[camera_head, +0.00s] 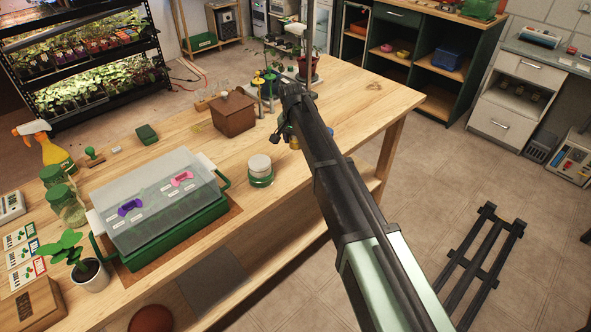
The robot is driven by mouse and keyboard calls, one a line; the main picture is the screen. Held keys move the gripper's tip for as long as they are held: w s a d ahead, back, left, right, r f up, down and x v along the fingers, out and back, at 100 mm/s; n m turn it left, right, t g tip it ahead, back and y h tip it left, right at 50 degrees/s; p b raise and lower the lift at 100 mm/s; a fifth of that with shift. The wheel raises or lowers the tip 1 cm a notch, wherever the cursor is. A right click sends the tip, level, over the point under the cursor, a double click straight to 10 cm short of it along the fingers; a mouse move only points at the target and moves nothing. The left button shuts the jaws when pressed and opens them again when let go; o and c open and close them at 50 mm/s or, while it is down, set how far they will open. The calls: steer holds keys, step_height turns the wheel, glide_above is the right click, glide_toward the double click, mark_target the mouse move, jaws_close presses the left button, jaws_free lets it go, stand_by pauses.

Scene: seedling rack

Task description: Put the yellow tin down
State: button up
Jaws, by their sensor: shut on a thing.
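My arm reaches from the lower right over the wooden table, and its dark links cover much of the far part. My gripper (281,131) is small and partly hidden at the arm's far end, above the tabletop. A small patch of yellow (294,143) shows right beside it, against the arm's edge; this looks like the yellow tin, mostly hidden. The gripper is shut on it. Whether the tin touches the table I cannot tell.
A brown wooden box (233,112) stands left of the gripper, with small yellow-topped stands behind it. A white-lidded jar (260,168) stands nearer. A lidded green case (178,240) fills the near left. Bare tabletop (372,100) lies right of the arm.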

mark_target(296, 158)
steer(key=shift+f, duration=0.5)
step_height(296, 158, down, 5)
steer(key=b, duration=0.4)
steer(key=shift+r, duration=0.5)
steer(key=shift+f, duration=0.2)
steer(key=o, duration=1)
steer(key=shift+r, duration=0.1)
steer(key=r+p, duration=0.4)
steer(key=s+r+p, duration=0.1)
steer(key=r+p, duration=0.7)
steer(key=shift+s+a+r, duration=0.2)
steer(key=shift+a+r, duration=0.05)
steer(key=shift+f, duration=0.2)
